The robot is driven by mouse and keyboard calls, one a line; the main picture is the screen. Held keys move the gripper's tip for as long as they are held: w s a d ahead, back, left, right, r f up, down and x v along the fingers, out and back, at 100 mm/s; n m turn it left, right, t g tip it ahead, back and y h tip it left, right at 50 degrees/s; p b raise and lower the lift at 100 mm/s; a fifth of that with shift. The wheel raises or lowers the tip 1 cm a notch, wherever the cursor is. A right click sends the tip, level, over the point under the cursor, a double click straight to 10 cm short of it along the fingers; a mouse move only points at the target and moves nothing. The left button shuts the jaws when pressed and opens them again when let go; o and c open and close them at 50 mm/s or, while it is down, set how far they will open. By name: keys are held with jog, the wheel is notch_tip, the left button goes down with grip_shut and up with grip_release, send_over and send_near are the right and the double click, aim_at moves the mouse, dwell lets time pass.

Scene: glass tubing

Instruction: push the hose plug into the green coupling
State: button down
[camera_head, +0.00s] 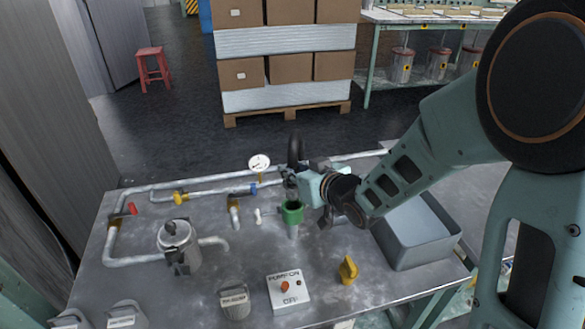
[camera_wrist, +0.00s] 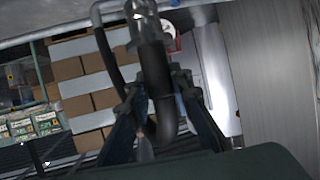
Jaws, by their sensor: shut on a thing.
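The green coupling (camera_head: 292,214) stands upright on a short pale pipe stub near the middle of the metal table. My gripper (camera_head: 294,179) reaches in from the right, directly above it, and is shut on the hose plug. The black hose (camera_head: 295,148) arches up behind the gripper. In the wrist view the dark hose (camera_wrist: 155,80) runs between the two fingers of my gripper (camera_wrist: 158,88), with a grey metal end (camera_wrist: 141,18) at the top. The plug's lower end is close over the coupling's mouth; I cannot tell whether they touch.
A grey tray (camera_head: 418,232) stands to the right under my arm. A metal pot (camera_head: 178,245), a yellow knob (camera_head: 348,270) and a white switch box (camera_head: 288,291) stand around the front. Pipes with a gauge (camera_head: 259,162) run along the back.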

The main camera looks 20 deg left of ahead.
aim_at(296, 193)
jog(key=shift+f+b, duration=0.45)
jog(key=shift+f, duration=0.4)
jog(key=shift+f+b, duration=0.1)
jog(key=shift+b, duration=0.25)
dwell(1.2)
jog(key=shift+f+b, duration=0.3)
jog(key=shift+f+b, duration=2.05)
jog(key=shift+f, duration=0.25)
jog(key=c, duration=1.7)
grip_release()
jog(key=shift+o, duration=0.2)
jog(key=v, duration=1.2)
